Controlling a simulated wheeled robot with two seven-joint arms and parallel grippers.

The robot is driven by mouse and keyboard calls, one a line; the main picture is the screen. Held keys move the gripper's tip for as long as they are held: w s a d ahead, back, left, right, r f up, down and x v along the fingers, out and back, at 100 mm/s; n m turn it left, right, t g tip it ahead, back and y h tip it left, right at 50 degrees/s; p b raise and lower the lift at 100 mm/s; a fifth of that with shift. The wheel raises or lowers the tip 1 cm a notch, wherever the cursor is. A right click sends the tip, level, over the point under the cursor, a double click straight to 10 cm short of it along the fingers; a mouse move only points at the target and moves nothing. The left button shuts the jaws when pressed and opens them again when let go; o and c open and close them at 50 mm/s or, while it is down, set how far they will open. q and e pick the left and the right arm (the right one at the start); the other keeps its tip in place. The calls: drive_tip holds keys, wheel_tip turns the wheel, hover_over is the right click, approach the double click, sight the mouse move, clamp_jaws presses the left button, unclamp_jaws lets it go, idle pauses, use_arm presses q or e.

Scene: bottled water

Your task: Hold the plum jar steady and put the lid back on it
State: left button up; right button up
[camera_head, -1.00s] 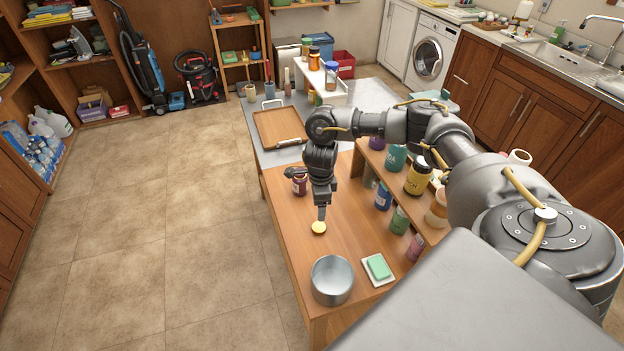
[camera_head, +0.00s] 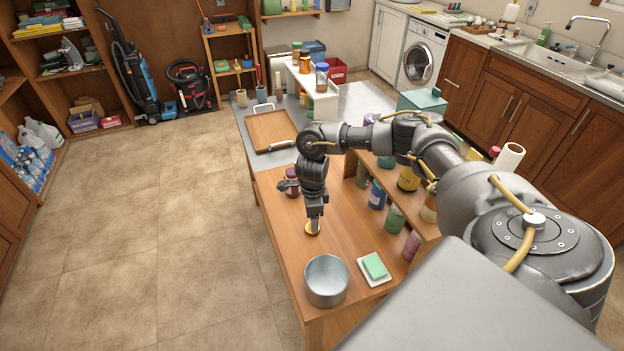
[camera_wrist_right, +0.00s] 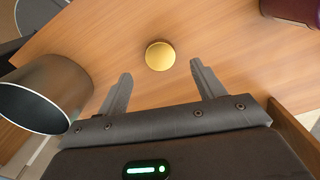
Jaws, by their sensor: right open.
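The yellow-gold lid (camera_head: 312,230) lies on the wooden table. My right gripper (camera_head: 313,222) points down right above it, and its fingers hide part of the lid. In the right wrist view the fingers (camera_wrist_right: 161,72) are spread wide and empty, and the lid (camera_wrist_right: 160,56) sits between and slightly beyond the fingertips. The plum jar (camera_head: 292,176) stands farther back on the table, partly hidden by my right wrist. A dark plum-red jar edge (camera_wrist_right: 292,8) shows at the top right of the wrist view. My left gripper is not in view.
A metal pot (camera_head: 326,281) stands near the table's front, left of a green sponge on a white dish (camera_head: 374,267). A low shelf with several jars (camera_head: 394,218) runs along the right side. A wooden tray (camera_head: 270,130) lies at the back. The table around the lid is bare.

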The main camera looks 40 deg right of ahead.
wheel_tip(320, 180, down, 5)
drive_tip(key=b, duration=0.3)
drive_tip(key=shift+d, duration=0.15)
drive_tip(key=shift+f, duration=0.2)
drive_tip(key=shift+r, duration=0.1)
drive_tip(key=shift+s, duration=0.1)
drive_tip(key=shift+c, duration=0.5)
drive_tip(key=c, duration=0.9)
